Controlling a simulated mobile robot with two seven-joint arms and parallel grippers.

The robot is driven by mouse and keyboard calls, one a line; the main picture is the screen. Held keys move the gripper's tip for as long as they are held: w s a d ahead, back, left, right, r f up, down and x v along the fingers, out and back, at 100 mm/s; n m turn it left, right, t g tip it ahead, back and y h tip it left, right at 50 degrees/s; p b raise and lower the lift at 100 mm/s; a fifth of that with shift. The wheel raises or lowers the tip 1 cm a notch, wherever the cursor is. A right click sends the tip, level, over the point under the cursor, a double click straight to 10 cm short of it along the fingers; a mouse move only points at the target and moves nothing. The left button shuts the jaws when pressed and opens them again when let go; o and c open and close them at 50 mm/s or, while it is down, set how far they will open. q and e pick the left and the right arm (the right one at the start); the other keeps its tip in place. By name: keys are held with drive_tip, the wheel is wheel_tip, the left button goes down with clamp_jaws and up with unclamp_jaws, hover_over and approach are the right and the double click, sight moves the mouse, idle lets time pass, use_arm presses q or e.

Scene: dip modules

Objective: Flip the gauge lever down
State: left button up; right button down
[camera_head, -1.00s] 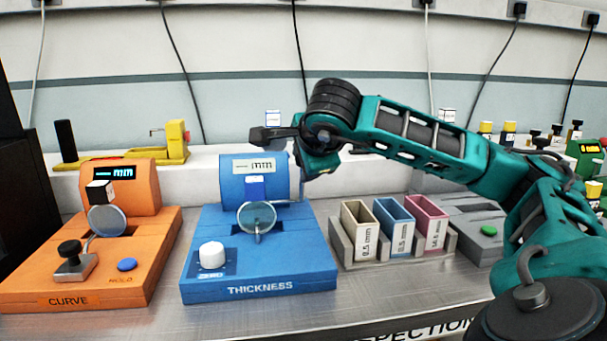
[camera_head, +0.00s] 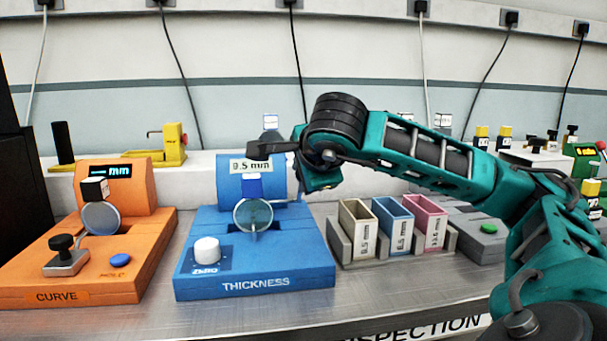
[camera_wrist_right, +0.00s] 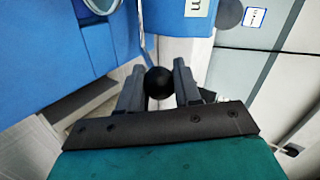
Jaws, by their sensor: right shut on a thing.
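The blue thickness gauge (camera_head: 255,262) stands on the bench left of centre, with a round lens (camera_head: 253,215) on its front. Its display (camera_head: 250,166) shows a number in mm, which looks like 9.5. A thin rod (camera_head: 299,182) shows at its right side, beside my right arm. In the right wrist view my right gripper (camera_wrist_right: 158,76) is shut on a black ball knob (camera_wrist_right: 160,83), next to the blue gauge body (camera_wrist_right: 45,45). In the head view the knob is hidden by my arm. My left gripper is out of view.
An orange curve gauge (camera_head: 85,255) stands to the left. A grey rack (camera_head: 346,249) with beige, blue and pink slots stands to the right, under my right arm. A white zero knob (camera_head: 207,250) sits on the blue base. The bench front is clear.

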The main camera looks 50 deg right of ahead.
drive_tip(key=shift+s+a+f+g, duration=0.15)
drive_tip(key=shift+f+g, duration=0.15)
drive_tip(key=shift+f, duration=0.45)
drive_tip(key=c, duration=1.2)
unclamp_jaws()
drive_tip(key=shift+o, duration=1.3)
drive_tip(key=shift+s, duration=0.1)
drive_tip(key=o, duration=0.6)
drive_tip(key=shift+d+r, duration=0.1)
drive_tip(key=shift+d, duration=0.15)
drive_tip(key=shift+r, duration=0.1)
